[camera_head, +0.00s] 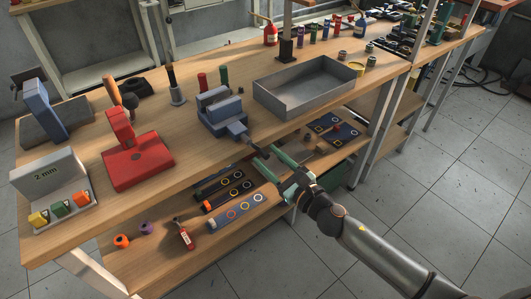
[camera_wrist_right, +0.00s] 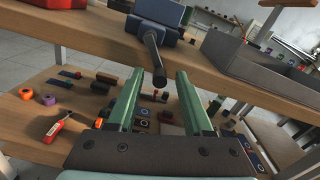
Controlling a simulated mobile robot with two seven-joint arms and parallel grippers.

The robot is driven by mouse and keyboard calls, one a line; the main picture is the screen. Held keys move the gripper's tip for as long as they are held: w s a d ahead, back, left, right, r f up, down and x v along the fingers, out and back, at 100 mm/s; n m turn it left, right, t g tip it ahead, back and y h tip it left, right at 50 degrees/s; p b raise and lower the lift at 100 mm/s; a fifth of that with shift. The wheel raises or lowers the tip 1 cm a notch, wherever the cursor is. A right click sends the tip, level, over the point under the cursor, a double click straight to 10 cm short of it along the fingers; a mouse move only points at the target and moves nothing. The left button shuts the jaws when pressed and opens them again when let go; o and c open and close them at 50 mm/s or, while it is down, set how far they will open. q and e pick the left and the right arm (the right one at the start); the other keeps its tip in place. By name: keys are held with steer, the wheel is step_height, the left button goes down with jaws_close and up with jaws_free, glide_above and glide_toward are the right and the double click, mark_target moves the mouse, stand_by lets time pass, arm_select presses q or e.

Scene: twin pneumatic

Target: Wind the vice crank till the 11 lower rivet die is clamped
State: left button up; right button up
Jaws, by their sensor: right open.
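The blue vice (camera_head: 222,112) stands at the front edge of the upper bench top. Its dark crank (camera_head: 250,142) sticks out past the edge towards my right gripper (camera_head: 266,157). In the right wrist view the vice (camera_wrist_right: 160,14) is at the top, and the crank (camera_wrist_right: 154,58) hangs down with its rounded end near the gap between my green fingertips (camera_wrist_right: 160,74). The right gripper is open and empty; I cannot tell whether the crank end lies between the fingers. I cannot make out the 11 lower rivet die in the vice jaws. My left gripper is out of view.
A grey tray (camera_head: 308,108) stands right of the vice and a red press base (camera_head: 138,165) left of it. A lower shelf (camera_head: 165,262) under the bench holds rings, dark trays and a red tool (camera_head: 185,235). The floor in front is clear.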

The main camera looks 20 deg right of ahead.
steer(key=shift+x, duration=0.85)
jaws_close()
